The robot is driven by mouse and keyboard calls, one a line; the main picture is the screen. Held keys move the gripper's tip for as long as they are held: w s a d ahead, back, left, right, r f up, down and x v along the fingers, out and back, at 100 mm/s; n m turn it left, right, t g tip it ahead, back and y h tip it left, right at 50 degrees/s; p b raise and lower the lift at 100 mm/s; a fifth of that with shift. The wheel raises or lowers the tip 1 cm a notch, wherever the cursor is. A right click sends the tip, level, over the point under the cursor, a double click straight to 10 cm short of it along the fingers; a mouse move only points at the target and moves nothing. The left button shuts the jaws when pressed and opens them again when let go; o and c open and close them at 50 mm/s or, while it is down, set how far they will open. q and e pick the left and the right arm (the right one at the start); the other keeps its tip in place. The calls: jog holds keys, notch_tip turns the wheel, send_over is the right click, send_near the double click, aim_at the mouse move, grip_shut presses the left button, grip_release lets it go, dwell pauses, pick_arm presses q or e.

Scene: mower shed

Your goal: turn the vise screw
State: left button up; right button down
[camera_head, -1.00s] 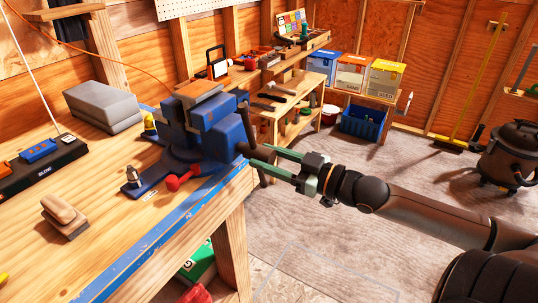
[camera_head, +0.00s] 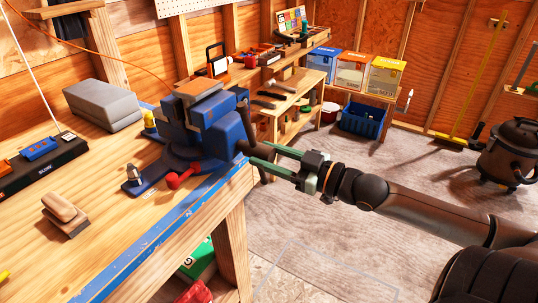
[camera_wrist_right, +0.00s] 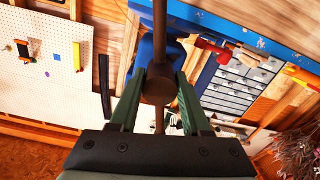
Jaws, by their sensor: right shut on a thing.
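The blue vise (camera_head: 208,122) stands on the front right corner of the wooden workbench, its screw facing right. A dark handle bar (camera_head: 243,108) passes through the screw head at the vise's front. My right gripper (camera_head: 256,156) reaches in from the right, with its green fingers at the screw head. In the right wrist view, the two fingers (camera_wrist_right: 158,95) lie on either side of the round brown screw head (camera_wrist_right: 158,84), shut on it. The bar (camera_wrist_right: 159,30) runs up and down between them. My left gripper is not in view.
A lower bench (camera_head: 300,92) with tools stands behind. The floor right of the workbench is clear around my arm.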

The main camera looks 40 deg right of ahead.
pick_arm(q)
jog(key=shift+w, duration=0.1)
pick_arm(e)
jog(key=shift+r, duration=0.1)
jog(key=shift+c, duration=1.9)
grip_release()
jog(key=shift+w+a, duration=0.1)
jog(key=shift+w, duration=0.05)
jog(key=shift+p+v, duration=0.35)
jog(key=shift+v, duration=0.7)
jog(key=shift+p+v, duration=0.55)
jog(key=shift+v, duration=0.95)
pick_arm(q)
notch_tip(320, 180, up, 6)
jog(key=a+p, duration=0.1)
jog(key=p, duration=0.4)
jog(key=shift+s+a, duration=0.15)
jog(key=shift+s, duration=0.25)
pick_arm(e)
jog(key=v, duration=0.7)
jog(key=shift+s, duration=0.3)
